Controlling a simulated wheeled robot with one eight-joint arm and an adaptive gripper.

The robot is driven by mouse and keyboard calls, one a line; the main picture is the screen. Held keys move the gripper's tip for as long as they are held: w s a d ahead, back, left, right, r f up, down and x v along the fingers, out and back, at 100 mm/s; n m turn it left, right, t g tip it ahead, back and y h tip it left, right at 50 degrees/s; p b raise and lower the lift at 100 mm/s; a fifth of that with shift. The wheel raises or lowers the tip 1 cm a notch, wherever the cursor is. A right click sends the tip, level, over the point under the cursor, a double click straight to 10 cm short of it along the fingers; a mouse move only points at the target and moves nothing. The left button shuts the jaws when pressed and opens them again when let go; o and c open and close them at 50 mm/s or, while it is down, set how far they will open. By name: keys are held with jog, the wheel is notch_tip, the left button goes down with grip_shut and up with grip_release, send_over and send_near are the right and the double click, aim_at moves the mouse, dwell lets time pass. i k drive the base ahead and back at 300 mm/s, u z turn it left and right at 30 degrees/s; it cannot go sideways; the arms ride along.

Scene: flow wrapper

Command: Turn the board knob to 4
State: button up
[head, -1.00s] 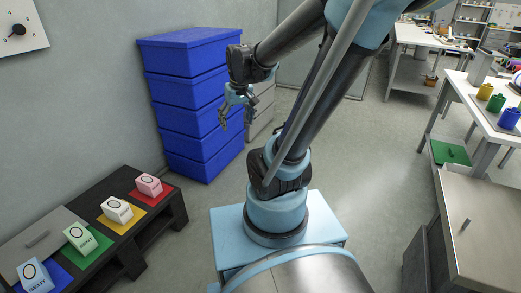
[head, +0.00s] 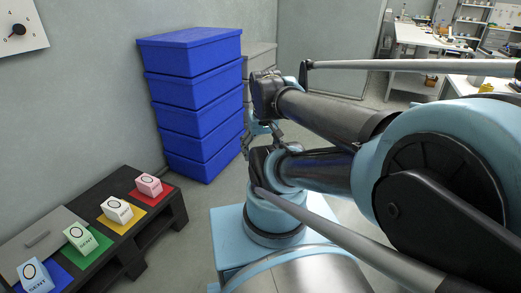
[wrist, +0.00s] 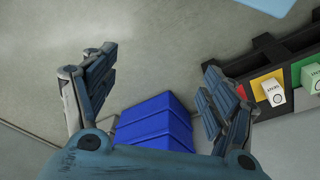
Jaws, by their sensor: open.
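The white board (head: 36,38) hangs on the wall at the top left of the head view, cut off by the picture edge. Its small black knob (head: 18,30) appears to point to the lower left; the marks around it are too small to read surely. My gripper (head: 264,142) is in front of the blue boxes' right side, far to the right of the board and lower in the picture, partly hidden by my arm. In the wrist view my gripper (wrist: 160,68) has its fingers wide apart with nothing between them. The knob and board are not in the wrist view.
A stack of blue boxes (head: 195,105) stands by the wall. A low black rack (head: 150,232) with several cartons on coloured mats is at the lower left. Benches (head: 425,38) stand at the back right. Floor shows between the rack and my base.

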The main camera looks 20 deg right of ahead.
aim_at(20, 29)
jog(key=u, duration=1.65)
